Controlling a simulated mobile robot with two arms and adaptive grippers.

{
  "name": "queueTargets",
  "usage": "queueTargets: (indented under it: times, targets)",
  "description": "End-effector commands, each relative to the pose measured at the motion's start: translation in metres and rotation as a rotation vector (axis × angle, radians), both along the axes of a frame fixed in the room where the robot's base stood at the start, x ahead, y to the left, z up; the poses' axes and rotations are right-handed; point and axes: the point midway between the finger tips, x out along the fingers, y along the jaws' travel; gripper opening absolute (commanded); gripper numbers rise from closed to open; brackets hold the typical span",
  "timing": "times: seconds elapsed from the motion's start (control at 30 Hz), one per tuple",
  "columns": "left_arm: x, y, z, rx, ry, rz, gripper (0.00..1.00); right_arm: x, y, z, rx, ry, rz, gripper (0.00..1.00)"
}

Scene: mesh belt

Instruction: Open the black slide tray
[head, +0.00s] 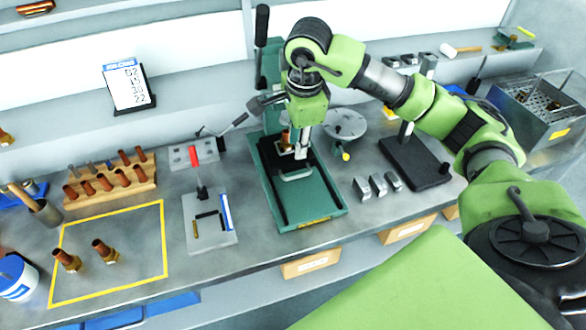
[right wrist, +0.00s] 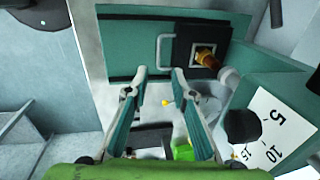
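The black slide tray (right wrist: 183,48) sits on the green base (right wrist: 122,45) of a press, with a pale U-shaped handle (right wrist: 160,50) on its front. A copper-and-brass fitting (right wrist: 205,58) stands in the tray. In the head view the handle (head: 297,176) lies over the green base (head: 318,212), and my gripper partly hides the tray. My right gripper (head: 302,152) points down above the tray. In the right wrist view its two fingers (right wrist: 160,72) are apart with nothing between them, close to the handle but not visibly around it. My left gripper is not in view.
A round grey plate (head: 345,123) stands right of the press, with small metal blocks (head: 378,186) near the base. A red-handled toggle clamp (head: 195,160) is at the left. A wooden rack (head: 110,182) holds copper fittings. The bench front before the press is clear.

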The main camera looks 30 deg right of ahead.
Motion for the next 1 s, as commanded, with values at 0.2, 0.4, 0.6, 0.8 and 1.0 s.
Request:
queueTargets:
  times: [0.2, 0.4, 0.6, 0.8, 1.0]
  targets:
    - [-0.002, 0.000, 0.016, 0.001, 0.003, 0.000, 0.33, 0.005, -0.001, -0.040, 0.002, 0.009, 0.000, 0.23]
    - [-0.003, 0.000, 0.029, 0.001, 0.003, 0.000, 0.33, 0.012, -0.002, -0.082, 0.006, 0.007, 0.001, 0.23]
    - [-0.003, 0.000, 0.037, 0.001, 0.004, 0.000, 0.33, 0.018, -0.003, -0.112, 0.006, 0.004, 0.001, 0.23]
    - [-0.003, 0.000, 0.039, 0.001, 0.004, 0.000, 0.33, 0.021, -0.004, -0.124, 0.004, 0.001, 0.001, 0.23]
    - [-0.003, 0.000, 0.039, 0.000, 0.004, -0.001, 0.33, 0.021, -0.004, -0.126, 0.005, 0.001, 0.001, 0.23]
